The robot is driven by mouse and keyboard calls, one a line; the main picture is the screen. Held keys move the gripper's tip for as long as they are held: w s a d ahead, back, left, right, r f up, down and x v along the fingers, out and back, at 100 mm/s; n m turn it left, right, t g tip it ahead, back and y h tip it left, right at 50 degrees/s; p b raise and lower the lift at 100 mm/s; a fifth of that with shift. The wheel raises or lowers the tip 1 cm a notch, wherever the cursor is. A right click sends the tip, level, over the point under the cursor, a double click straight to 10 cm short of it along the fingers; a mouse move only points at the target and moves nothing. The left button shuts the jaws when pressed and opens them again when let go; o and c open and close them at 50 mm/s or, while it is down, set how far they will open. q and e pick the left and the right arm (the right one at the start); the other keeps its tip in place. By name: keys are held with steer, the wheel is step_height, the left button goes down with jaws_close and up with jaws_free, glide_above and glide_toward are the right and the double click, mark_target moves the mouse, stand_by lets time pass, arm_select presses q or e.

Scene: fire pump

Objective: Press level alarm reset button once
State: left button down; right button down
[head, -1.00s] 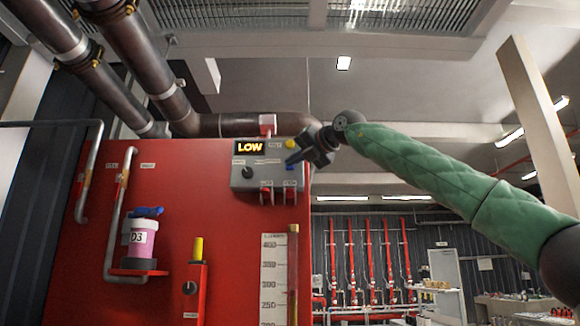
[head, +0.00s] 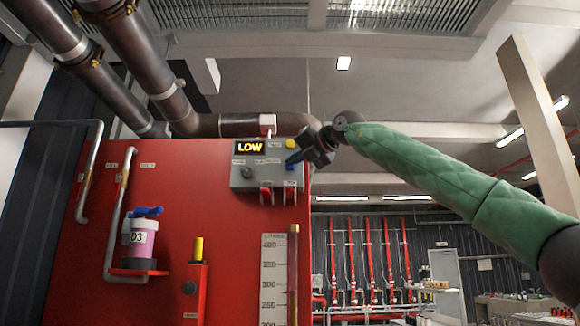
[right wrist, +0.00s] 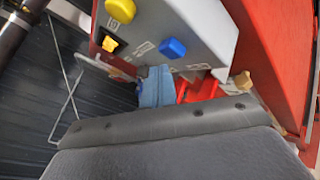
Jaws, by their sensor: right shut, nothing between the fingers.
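The grey control box (head: 262,178) is on the red panel in the head view, with a lit "LOW" display (head: 250,147). A yellow button (head: 290,144) is at its upper right; it also shows in the right wrist view (right wrist: 121,10). A blue button (right wrist: 172,48) shows clearly in the right wrist view. The small labels are too blurred to read. My right gripper (head: 292,162) is at the box's right side, below the yellow button. Its fingertips (right wrist: 156,84) are shut and empty, close to the blue button; contact cannot be told. My left gripper is out of view.
A dark knob (head: 247,172) is on the box's lower left, with red parts below the box. A bottle marked D3 (head: 141,242) stands on a red shelf. A yellow-topped post (head: 198,250) and a level scale (head: 272,280) are lower down.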

steer(key=shift+w, duration=0.2)
steer(key=shift+w, duration=0.25)
stand_by(0.3)
steer(key=shift+w+p, duration=0.5)
steer(key=shift+w, duration=0.05)
stand_by(0.8)
steer(key=shift+s, duration=0.1)
steer(key=shift+s+f+b, duration=0.1)
steer(key=shift+s+b, duration=0.4)
steer(key=shift+b, duration=0.2)
steer(key=shift+s, duration=0.4)
